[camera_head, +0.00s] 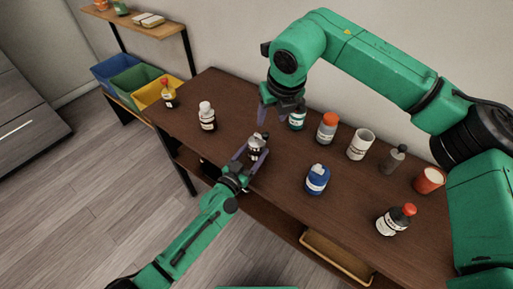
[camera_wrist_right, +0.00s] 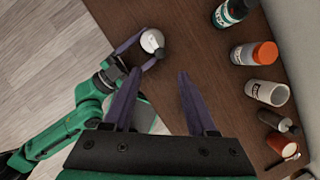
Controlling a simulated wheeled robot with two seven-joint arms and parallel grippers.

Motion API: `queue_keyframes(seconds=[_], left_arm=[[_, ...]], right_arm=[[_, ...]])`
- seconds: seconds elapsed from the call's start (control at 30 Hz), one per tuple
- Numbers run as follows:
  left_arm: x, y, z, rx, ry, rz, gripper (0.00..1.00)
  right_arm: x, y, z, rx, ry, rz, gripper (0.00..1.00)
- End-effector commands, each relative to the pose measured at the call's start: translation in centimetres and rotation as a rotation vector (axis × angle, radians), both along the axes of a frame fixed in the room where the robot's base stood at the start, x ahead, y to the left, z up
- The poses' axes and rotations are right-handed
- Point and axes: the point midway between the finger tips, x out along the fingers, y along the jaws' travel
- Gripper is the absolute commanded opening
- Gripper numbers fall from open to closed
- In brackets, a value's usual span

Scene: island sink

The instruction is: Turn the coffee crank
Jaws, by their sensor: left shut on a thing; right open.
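A small dark-and-silver coffee grinder (camera_head: 257,149) with a pale label stands on the brown table near its front edge. A small part at its top is probably the crank, too small to make out clearly. My left gripper (camera_head: 250,152) is shut around the grinder's body from the front. In the right wrist view, the grinder's round whitish top (camera_wrist_right: 152,40) shows between the left gripper's purple fingers. My right gripper (camera_head: 281,112) is open and empty, above the table behind the grinder. Its spread fingers (camera_wrist_right: 161,75) show in the right wrist view.
A white-capped bottle (camera_head: 207,118) stands left of the grinder and a blue bottle (camera_head: 317,180) to its right. A green bottle (camera_head: 297,121), an orange-capped jar (camera_head: 327,129) and a white cup (camera_head: 361,145) stand along the back. Colored bins (camera_head: 135,82) are at the left.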

Motion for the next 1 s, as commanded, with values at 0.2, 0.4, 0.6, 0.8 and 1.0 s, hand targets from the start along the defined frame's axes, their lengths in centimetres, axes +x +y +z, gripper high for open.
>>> queue_keyframes(seconds=[0.2,0.4,0.6,0.8,1.0], left_arm=[[0.0,0.0,0.0,0.001,0.001,0.000,0.09],[0.0,0.0,0.0,0.001,0.001,0.000,0.09],[0.0,0.0,-0.1,0.001,0.001,0.000,0.09],[0.0,0.0,-0.1,0.001,0.001,0.000,0.09],[0.0,0.0,0.0,0.001,0.001,0.000,0.09]], right_arm=[[2.1,0.3,0.8,-0.080,0.055,0.119,0.59],[3.9,0.9,2.1,-0.182,0.203,0.396,0.59],[3.9,1.3,2.5,-0.197,0.290,0.566,0.59],[3.8,1.2,0.0,-0.196,0.300,0.581,0.59],[3.8,1.1,-5.2,-0.197,0.299,0.580,0.59]])
